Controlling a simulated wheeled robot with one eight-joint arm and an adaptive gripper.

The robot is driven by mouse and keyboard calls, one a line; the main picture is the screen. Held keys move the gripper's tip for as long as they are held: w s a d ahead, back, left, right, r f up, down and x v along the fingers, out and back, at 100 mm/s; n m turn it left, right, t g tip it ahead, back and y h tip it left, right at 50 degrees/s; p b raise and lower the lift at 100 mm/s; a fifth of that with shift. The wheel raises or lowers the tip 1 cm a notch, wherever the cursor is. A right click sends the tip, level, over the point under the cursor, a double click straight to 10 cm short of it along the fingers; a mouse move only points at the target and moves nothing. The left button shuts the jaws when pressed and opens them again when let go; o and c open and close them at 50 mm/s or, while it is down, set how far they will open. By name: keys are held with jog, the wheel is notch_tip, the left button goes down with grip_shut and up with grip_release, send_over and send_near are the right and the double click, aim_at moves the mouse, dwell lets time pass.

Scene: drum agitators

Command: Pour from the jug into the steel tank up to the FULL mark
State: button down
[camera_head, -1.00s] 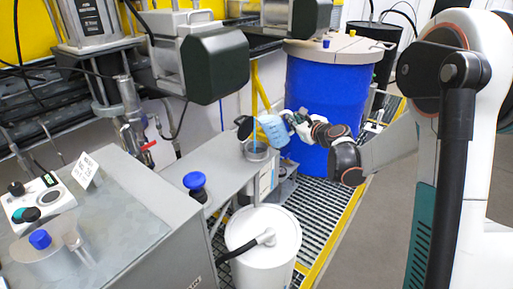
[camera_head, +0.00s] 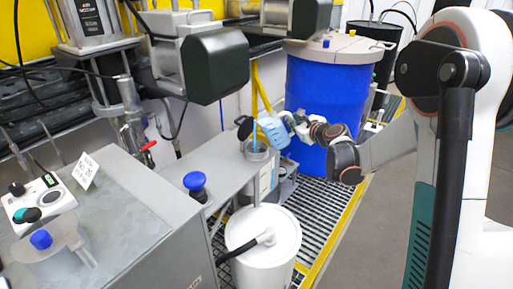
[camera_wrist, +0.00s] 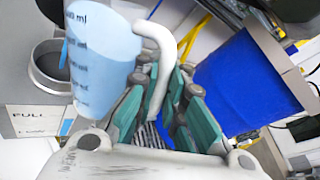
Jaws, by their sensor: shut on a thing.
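The translucent light blue jug (camera_head: 271,131) is tilted to the left over the steel tank (camera_head: 257,154). A thin blue stream (camera_head: 254,146) runs down from its lip into the tank opening. My gripper (camera_head: 289,120) is shut on the jug's handle from the right. In the wrist view the jug (camera_wrist: 103,65) shows dark ml marks, and its pale handle sits between the teal fingers of my gripper (camera_wrist: 166,88). The tank's round rim (camera_wrist: 48,68) is partly hidden by the jug. A label reading FULL (camera_wrist: 32,118) is below it. The liquid level in the tank is unclear.
A large blue drum (camera_head: 325,90) stands behind my gripper. A white lidded container (camera_head: 263,235) stands in front. A grey cabinet with a control box (camera_head: 38,200) is at the left, and a dark machine head (camera_head: 215,65) hangs above left of the jug.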

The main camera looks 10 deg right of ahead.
jog(key=shift+w+a+f+n+g+h+p, duration=0.1)
jog(key=shift+a+f+n+g+h+p, duration=0.15)
jog(key=shift+f+n+g+h+p, duration=0.25)
dwell(2.5)
jog(key=shift+w+a+r+n+h+p, duration=0.15)
jog(key=shift+a+r+n+h+p, duration=0.25)
jog(key=shift+n+p, duration=0.4)
dwell(4.2)
